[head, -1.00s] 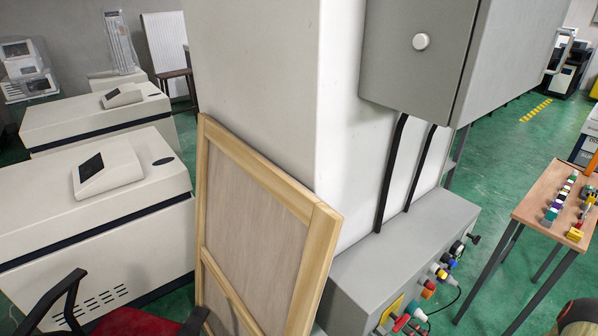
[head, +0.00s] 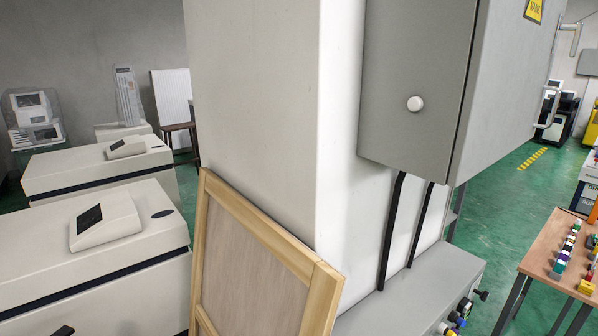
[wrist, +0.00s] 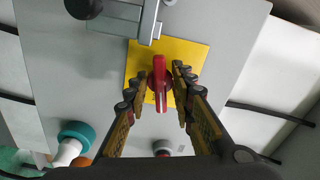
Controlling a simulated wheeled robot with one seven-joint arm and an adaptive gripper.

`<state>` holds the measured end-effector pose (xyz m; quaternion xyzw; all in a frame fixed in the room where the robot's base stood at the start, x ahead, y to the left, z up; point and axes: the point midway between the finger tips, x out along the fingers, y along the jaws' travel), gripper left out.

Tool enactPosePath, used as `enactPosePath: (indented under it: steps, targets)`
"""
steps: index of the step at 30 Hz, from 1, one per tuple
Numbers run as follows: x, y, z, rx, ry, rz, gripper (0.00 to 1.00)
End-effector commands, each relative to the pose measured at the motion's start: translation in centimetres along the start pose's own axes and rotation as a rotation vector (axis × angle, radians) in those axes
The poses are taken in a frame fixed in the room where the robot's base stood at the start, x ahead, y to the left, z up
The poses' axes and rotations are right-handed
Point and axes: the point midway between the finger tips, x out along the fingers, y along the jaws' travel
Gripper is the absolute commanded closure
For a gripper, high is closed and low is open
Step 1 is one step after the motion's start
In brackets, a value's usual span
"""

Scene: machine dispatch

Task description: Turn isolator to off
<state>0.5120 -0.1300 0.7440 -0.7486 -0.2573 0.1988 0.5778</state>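The isolator is a red rotary handle (wrist: 159,84) on a yellow plate (wrist: 197,52), fixed to a grey panel, in the wrist view. The handle's long side runs roughly up and down in that picture. My gripper (wrist: 159,83) is open, with one finger on each side of the handle. The left finger stands a little apart from it; the right fingertip is very close, and I cannot tell whether it touches.
A grey cabinet (head: 415,70) hangs above the control box. A wood-framed board (head: 255,255) leans on the white pillar (head: 255,90). A table (head: 545,245) with small parts stands at right. A metal bracket (wrist: 130,24) and a teal knob (wrist: 76,131) are near the isolator.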

Motion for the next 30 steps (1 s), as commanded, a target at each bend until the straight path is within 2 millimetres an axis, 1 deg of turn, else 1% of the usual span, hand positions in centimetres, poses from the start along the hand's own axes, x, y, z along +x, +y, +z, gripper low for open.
enactPosePath:
  steps: [1,8,15,17,24,27,30]
  targets:
    - [0.0,-0.01,0.01,0.0,0.0,0.0,0.83]
    - [-0.01,-0.01,0.01,0.0,0.0,0.0,0.96]
    - [-0.01,0.05,0.03,-0.013,0.0,-0.001,0.96]
    - [-0.01,0.18,0.07,-0.05,0.0,-0.001,0.96]
    - [-0.01,0.4,0.12,-0.321,0.0,-0.001,0.96]
    - [-0.01,0.29,0.08,-0.398,-0.001,0.0,0.96]
    - [-0.01,0.17,0.1,-0.433,-0.001,0.0,0.96]
